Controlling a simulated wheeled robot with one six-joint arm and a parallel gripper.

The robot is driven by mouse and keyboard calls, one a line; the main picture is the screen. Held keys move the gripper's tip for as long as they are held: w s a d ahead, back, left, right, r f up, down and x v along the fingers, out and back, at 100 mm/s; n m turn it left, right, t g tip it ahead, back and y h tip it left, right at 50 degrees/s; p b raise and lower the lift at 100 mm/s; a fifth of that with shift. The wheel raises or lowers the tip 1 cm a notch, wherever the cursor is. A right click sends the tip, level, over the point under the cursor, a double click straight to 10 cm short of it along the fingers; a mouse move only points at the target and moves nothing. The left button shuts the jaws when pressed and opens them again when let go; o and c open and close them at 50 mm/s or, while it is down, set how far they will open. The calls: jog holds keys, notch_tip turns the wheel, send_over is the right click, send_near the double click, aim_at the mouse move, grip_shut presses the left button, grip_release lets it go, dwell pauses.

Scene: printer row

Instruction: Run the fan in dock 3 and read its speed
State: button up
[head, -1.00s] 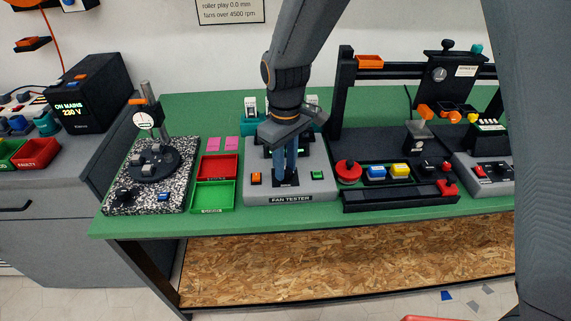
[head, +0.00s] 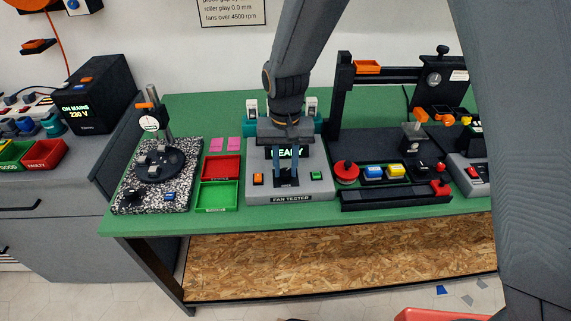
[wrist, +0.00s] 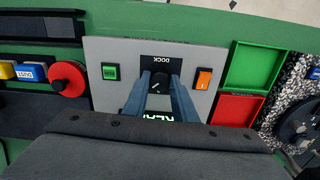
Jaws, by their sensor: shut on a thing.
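The fan tester (head: 325,187) is a grey box on the green bench. It has a black dock knob (wrist: 159,80) on a panel marked DOCK, between a green button (head: 317,175) and an orange switch (head: 258,179). My gripper (head: 286,182) points down at the tester's front, and its blue fingers are shut on the dock knob. The knob's pointer setting cannot be read. A lit display (head: 287,152) behind the gripper is partly covered and seems to say READY. Teal and white dock parts (head: 311,106) stand behind my wrist, mostly hidden; the fans cannot be told apart.
A red tray (head: 220,167) and a green tray (head: 218,196) sit left of the tester. A speckled plate (head: 188,188) with a dial gauge is farther left.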

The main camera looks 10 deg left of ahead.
aim_at(286, 171)
jog(key=shift+w+r+m+p, duration=0.15)
jog(key=shift+m+p, duration=0.15)
jog(key=shift+m, duration=0.8)
jog(key=o, duration=1)
jog(key=shift+o, duration=0.2)
jog(key=shift+r+b, duration=1.1)
jog(key=shift+r, duration=2.7)
